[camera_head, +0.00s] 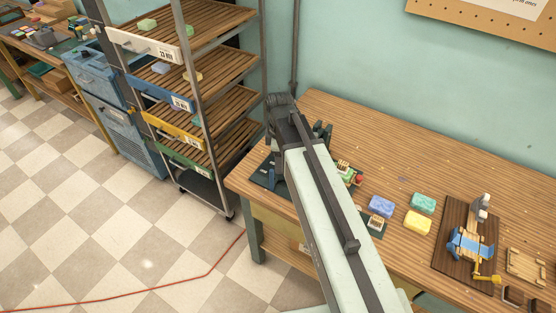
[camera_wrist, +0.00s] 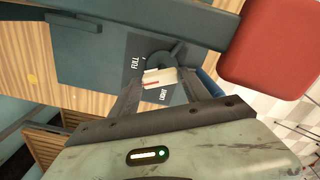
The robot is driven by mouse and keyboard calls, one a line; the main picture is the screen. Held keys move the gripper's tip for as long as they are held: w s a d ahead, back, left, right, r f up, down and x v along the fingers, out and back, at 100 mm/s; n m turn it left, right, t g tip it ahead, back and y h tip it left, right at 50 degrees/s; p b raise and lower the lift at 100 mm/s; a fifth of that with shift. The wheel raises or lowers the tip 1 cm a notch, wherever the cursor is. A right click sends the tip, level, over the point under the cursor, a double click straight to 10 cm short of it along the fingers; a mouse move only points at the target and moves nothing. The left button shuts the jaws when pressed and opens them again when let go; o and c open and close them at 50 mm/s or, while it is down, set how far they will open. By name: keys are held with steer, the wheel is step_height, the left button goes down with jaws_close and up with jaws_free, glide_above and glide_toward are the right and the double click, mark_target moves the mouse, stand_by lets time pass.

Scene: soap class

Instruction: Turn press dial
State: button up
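In the wrist view, the press dial (camera_wrist: 160,77) is a dark round knob with a cream bar that carries a red mark. It sits on a dark blue-grey plate (camera_wrist: 100,62) lettered FULL to its upper left and LIGHT below. My gripper (camera_wrist: 163,80) has its fingers on either side of the cream bar, very close to it. I cannot tell whether both fingers press on it. In the head view, part of the dark press (camera_head: 322,131) shows behind my arm on the bench. My gripper and the dial are hidden there.
A large red block (camera_wrist: 268,48) and a dark beam lie close to my gripper in the wrist view. On the wooden bench (camera_head: 400,150) are blue (camera_head: 381,206), green (camera_head: 423,203) and yellow (camera_head: 417,223) soaps, and a brown board (camera_head: 450,255) with a fixture. A shelf rack (camera_head: 190,90) stands left.

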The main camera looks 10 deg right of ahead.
steer(key=shift+o, duration=0.6)
step_height(320, 180, up, 8)
steer(key=p, duration=0.8)
steer(key=shift+r, duration=0.1)
